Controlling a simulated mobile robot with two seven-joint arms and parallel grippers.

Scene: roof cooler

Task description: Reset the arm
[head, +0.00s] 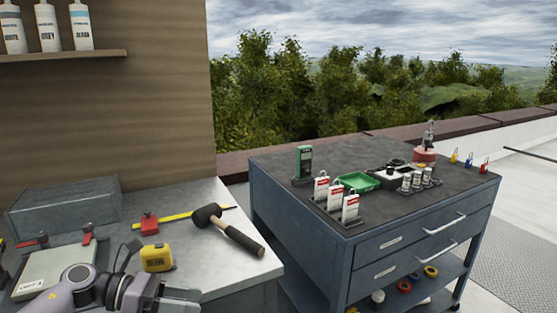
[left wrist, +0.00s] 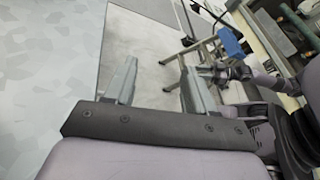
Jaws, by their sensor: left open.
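My left arm reaches in from the lower left of the head view, low over the near edge of the grey workbench (head: 215,275). My left gripper (head: 168,301) is at the bottom edge of that view, partly cut off. In the left wrist view its two grey fingers (left wrist: 160,82) stand apart with nothing between them. More purple arm parts of mine show at the right of the wrist view. I cannot make out a right gripper in either view.
On the bench are a yellow tape measure (head: 157,258), a mallet (head: 228,230), a yellow ruler (head: 180,217) and a grey box (head: 65,207). A blue drawer cart (head: 330,258) at right carries a green tray (head: 358,182) and small goods. Bottles (head: 47,27) stand on a shelf.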

